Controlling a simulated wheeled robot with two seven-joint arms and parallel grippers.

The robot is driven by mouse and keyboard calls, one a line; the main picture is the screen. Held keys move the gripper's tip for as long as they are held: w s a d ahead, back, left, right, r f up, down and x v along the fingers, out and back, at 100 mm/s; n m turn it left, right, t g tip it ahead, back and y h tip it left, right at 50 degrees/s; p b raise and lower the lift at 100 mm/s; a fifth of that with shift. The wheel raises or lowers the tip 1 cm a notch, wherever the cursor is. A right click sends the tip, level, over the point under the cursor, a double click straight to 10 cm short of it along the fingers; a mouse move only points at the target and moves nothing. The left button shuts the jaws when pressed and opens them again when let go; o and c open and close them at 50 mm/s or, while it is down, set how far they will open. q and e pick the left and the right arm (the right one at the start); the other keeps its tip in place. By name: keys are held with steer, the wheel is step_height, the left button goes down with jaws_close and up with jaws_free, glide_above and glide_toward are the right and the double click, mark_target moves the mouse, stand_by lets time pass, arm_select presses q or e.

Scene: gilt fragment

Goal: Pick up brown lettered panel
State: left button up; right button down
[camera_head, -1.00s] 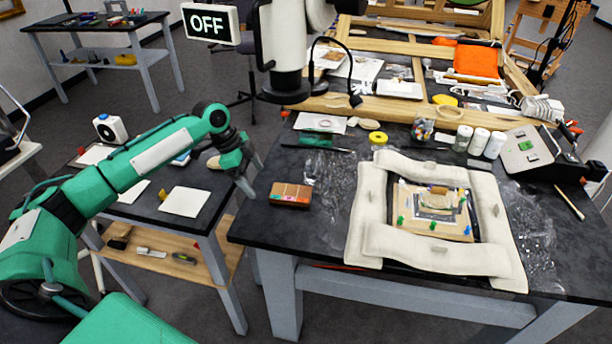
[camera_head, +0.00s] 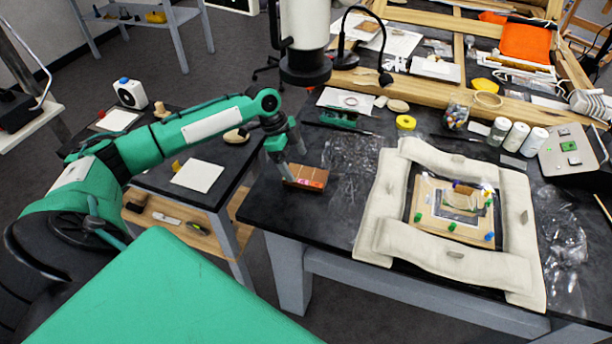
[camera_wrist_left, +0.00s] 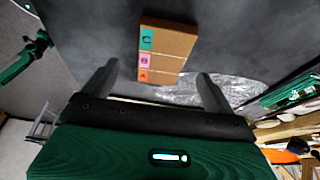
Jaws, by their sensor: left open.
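The brown lettered panel (camera_head: 305,177) lies flat near the left edge of the dark table in the head view. In the left wrist view the panel (camera_wrist_left: 166,52) shows coloured squares lettered C, B and A along one side. My left gripper (camera_head: 293,160) is just above and behind the panel's near-left part in the head view. In the left wrist view its two fingers (camera_wrist_left: 157,83) are spread wide, with the panel ahead of and between them. Nothing is held. My right gripper is not in view.
A padded cream frame (camera_head: 388,205) around a pinned board lies right of the panel. Clear plastic film (camera_head: 350,158) is crumpled between them. A green tool (camera_head: 338,118) and a yellow tape roll (camera_head: 406,122) lie farther back. A lower side table (camera_head: 225,165) stands left.

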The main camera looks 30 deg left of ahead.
mark_target(306, 175)
arm_select(q)
steer(key=shift+w+d+f, duration=0.1)
steer(key=shift+d+f, duration=0.15)
steer(key=p+x, duration=0.1)
steer(key=x, duration=0.2)
steer(key=shift+w+d+f+p, duration=0.15)
steer(key=shift+w+d+p, duration=0.1)
steer(key=shift+d+p, duration=0.1)
steer(key=shift+d+f, duration=0.1)
steer(key=shift+f, duration=0.35)
steer(key=c, duration=0.9)
steer(key=shift+c, duration=1)
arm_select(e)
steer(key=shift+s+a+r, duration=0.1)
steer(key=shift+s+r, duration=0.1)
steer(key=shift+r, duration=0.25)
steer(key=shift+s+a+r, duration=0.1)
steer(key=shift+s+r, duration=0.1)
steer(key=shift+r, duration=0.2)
arm_select(q)
steer(key=shift+r, duration=0.1)
